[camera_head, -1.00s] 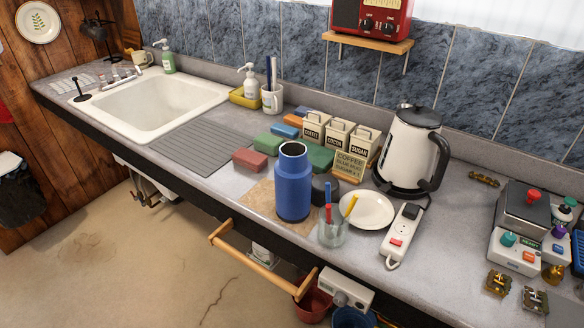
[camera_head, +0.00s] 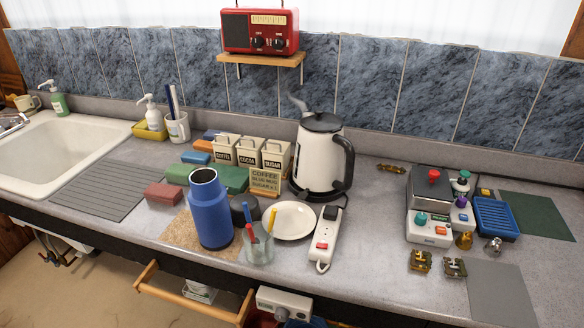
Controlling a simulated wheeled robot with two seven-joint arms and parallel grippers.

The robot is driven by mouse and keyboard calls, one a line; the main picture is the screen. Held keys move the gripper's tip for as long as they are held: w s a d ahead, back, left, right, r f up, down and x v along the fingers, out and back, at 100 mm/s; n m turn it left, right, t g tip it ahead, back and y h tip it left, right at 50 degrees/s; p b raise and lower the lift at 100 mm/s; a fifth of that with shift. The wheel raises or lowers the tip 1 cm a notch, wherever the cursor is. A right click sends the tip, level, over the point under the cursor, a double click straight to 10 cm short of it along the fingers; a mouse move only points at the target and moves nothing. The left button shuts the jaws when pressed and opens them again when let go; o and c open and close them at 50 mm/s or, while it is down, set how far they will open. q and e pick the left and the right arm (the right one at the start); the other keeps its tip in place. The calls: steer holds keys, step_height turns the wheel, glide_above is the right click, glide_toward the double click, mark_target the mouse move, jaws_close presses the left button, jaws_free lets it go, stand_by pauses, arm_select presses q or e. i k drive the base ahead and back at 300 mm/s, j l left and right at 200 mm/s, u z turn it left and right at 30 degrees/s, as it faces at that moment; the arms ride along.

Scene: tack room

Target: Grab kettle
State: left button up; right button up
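The kettle (camera_head: 317,153) stands upright on the counter, right of centre and towards the back wall. It has a white body, a black lid, a black handle on its right side and a thin grey spout at the upper left. A black base shows under it. Neither of my grippers is in view.
In front of the kettle are a white plate (camera_head: 294,221), a power strip (camera_head: 325,238), a glass with pens (camera_head: 258,248) and a blue flask (camera_head: 210,210). Canisters (camera_head: 250,151) stand to its left. A red radio (camera_head: 260,31) sits on a shelf above.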

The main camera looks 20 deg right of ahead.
mark_target(319, 167)
steer(key=j+z, duration=0.25)
steer(key=j, duration=0.45)
steer(key=j+z, duration=0.3)
steer(key=j, duration=0.4)
steer(key=k+j+z, duration=0.25)
steer(key=j, duration=0.4)
steer(key=i, duration=0.1)
